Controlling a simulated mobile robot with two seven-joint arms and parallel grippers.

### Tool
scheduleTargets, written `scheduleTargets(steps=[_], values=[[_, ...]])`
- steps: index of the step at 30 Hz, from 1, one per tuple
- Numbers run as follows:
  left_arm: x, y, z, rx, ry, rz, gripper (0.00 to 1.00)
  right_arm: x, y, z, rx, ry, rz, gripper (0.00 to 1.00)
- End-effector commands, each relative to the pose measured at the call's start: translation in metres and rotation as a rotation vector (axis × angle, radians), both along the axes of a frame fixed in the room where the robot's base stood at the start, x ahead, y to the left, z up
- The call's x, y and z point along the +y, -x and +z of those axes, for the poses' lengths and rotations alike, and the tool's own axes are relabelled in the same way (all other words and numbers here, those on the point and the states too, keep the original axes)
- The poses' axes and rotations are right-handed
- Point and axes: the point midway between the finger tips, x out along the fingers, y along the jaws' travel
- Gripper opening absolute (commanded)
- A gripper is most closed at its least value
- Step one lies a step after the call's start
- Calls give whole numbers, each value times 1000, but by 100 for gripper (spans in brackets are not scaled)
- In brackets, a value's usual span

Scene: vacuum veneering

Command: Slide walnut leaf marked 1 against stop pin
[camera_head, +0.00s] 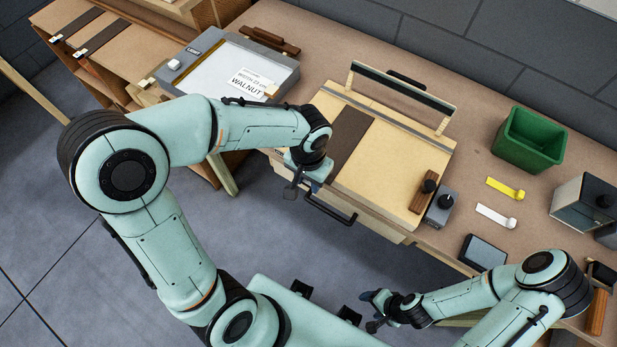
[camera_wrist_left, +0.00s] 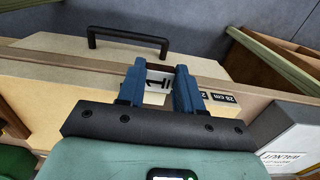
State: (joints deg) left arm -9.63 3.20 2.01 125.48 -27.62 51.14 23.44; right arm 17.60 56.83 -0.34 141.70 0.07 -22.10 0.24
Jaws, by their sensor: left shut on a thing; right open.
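A dark brown walnut leaf (camera_head: 351,135) lies as a narrow strip along the left part of the pale board (camera_head: 385,165). My left gripper (camera_head: 318,174) is at the front end of this strip. In the left wrist view its blue fingers (camera_wrist_left: 160,88) are shut on a white tag (camera_wrist_left: 158,80) marked 1, at the bench's front edge. My left wrist hides part of the leaf's near end. My right gripper (camera_head: 370,299) is open and empty, in front of the bench and away from the board. I cannot make out the stop pin.
A raised dark bar (camera_head: 402,91) crosses the board's back. A wooden block (camera_head: 423,192) and grey box (camera_head: 440,206) stand at its right. A light table (camera_head: 228,70) with a WALNUT card is left. A green bin (camera_head: 530,140) is right. A black handle (camera_head: 331,209) juts out below.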

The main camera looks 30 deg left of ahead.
Motion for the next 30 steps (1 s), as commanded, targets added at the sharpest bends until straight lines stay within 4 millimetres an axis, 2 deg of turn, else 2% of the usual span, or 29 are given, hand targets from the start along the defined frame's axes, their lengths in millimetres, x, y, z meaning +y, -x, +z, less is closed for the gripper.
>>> scheduleTargets(steps=[12, 13, 15, 16, 25, 30], values=[[3, 0, 0, -1, 0, 1, 6, 0, 1, -1, 1, 0, 0, 65], [3, 0, 0, -1, 0, 1, 38, 0, 1, -1, 1, 0, 0, 65], [3, 0, 0, -1, 0, 1, 61, 0, 1, -1, 1, 0, 0, 65], [3, 0, 0, -1, 0, 1, 65, 0, 1, -1, 0, 0, 0, 65], [3, -1, 1, -1, 0, 1, 65, 0, 0, -1, 0, 0, 0, 65], [3, -2, 20, -6, 0, 2, 65, 0, -2, 3, -2, 0, 0, 65]])
